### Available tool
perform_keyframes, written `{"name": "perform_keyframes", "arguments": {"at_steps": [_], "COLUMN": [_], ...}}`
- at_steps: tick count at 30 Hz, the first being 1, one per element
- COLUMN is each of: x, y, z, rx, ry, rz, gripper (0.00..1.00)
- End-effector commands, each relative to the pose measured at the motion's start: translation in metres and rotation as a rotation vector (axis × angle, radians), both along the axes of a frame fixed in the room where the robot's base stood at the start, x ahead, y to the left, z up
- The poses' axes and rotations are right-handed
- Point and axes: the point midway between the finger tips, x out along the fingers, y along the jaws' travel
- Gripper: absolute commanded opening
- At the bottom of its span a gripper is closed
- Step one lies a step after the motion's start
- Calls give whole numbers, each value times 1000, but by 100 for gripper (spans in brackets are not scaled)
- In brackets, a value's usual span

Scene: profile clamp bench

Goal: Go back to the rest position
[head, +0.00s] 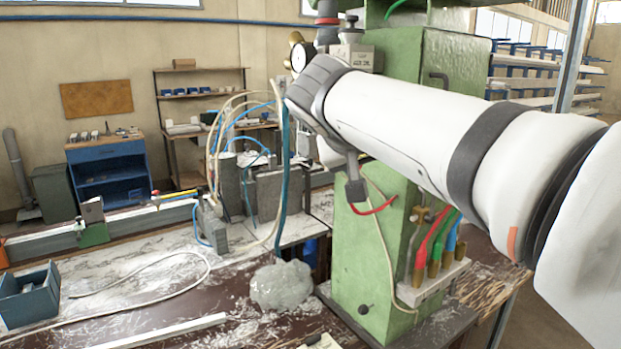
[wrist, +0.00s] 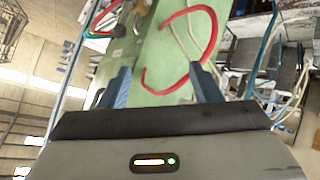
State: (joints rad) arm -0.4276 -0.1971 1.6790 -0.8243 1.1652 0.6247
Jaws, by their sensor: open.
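My gripper (wrist: 160,68) shows in the wrist view with its two blue fingers spread wide apart. Nothing is between the fingers; past them lies a green machine surface with a looped red cable (wrist: 216,30). In the head view my white arm reaches from the right edge to the upper middle, in front of the green machine (head: 372,250). The gripper fingers cannot be made out clearly there. No rest position is marked in either view.
A bench (head: 150,250) with white debris spreads at left, bearing a long metal profile (head: 150,218), a green clamp (head: 93,234), a blue bin (head: 30,297) and a grey lump (head: 282,286). Hoses hang beside the machine. Coloured cables (head: 437,240) run down its front.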

Motion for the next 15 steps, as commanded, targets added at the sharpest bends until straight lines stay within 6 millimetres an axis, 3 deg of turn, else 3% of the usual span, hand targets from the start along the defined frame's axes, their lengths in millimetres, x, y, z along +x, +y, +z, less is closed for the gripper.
{"name": "perform_keyframes", "arguments": {"at_steps": [1, 3, 9, 12, 15], "x": [-18, -43, -125, -160, -183], "y": [-17, -31, -50, -50, -47], "z": [-33, -79, -197, -239, -268], "rx": [22, 66, 248, 336, 401], "ry": [81, 191, 418, 475, 503], "rz": [8, 34, 93, 110, 117], "gripper": [58, 58, 58, 58, 58]}}
